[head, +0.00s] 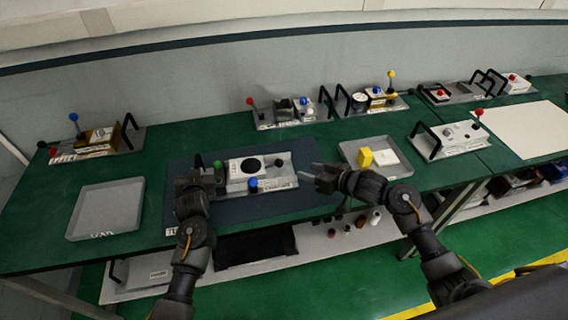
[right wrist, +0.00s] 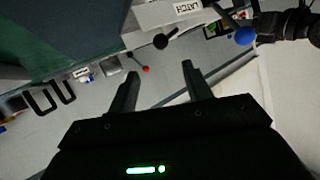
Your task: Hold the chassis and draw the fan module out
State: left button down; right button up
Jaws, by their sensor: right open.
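The chassis (head: 292,183) is a light grey unit on a dark mat at mid-table. The fan module (head: 234,168), a white block with a round black opening, sits in it. A green ball, a blue ball (head: 253,182) and a black knob (head: 279,163) are on or beside it. My left gripper (head: 214,178) is at the chassis's left end; its fingers are too dark to read. My right gripper (head: 312,175) is open and empty, just right of the chassis. In the right wrist view, its fingers (right wrist: 160,75) are spread below the chassis edge labelled LATCH (right wrist: 170,14).
An empty grey tray (head: 106,209) lies to the left. Several units with handles and coloured knobs stand along the back. The dark mat (head: 232,212) is bare in front of the chassis.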

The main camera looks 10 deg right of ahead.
jog(key=x, duration=1.2)
